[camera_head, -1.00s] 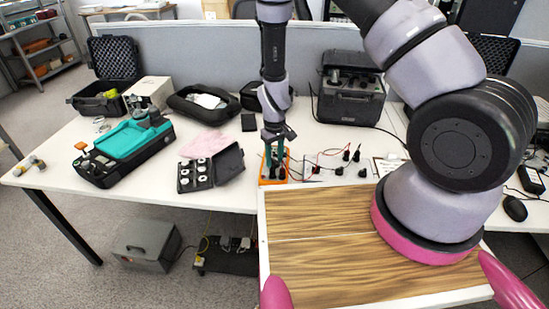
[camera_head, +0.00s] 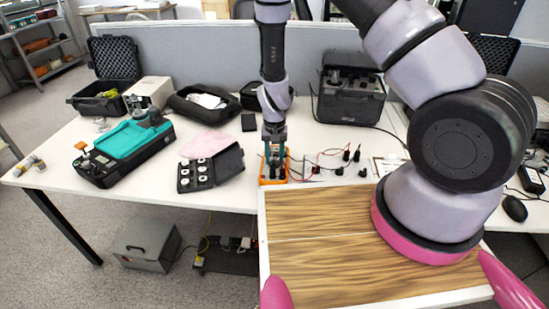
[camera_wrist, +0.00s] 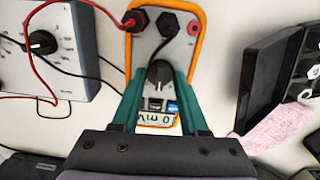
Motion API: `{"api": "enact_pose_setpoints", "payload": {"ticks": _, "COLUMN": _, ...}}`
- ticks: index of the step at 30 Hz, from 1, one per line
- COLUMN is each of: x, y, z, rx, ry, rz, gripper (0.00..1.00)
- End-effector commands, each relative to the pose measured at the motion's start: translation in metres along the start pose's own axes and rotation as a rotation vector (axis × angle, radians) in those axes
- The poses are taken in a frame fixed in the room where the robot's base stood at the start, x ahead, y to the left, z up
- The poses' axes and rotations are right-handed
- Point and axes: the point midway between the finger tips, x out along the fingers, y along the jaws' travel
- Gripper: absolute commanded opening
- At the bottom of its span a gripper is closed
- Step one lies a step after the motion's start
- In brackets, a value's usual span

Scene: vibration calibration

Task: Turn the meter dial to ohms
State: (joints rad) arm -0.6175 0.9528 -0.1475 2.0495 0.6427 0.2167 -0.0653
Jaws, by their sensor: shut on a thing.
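The meter (camera_head: 283,167) is a grey unit with an orange rim, standing near the table's front edge in the head view. In the wrist view the meter (camera_wrist: 193,52) shows red and black plugs in its top end, a black dial (camera_wrist: 160,74) at its middle and a display reading "0 mV" below, seen upside down. My gripper (camera_wrist: 160,72) points down over the meter, its green fingers on either side of the dial, shut on it. The gripper (camera_head: 273,162) also shows in the head view. The fingers partly hide the dial's surroundings, and its markings cannot be read.
A white box with a black knob (camera_wrist: 43,42) and red and black leads lies beside the meter. An open black case (camera_head: 230,162) with round pieces stands to its left. A teal-and-black device (camera_head: 130,145) is farther left. A wooden-topped surface (camera_head: 310,215) lies in front.

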Motion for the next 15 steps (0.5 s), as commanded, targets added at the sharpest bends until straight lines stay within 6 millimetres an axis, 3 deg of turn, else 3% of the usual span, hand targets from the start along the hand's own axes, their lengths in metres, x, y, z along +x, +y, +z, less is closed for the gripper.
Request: {"api": "enact_pose_setpoints", "payload": {"ticks": 15, "x": -0.0002, "y": -0.0002, "z": -0.0002, "rx": 0.045, "ry": 0.001, "rz": 0.0, "gripper": 0.0}}
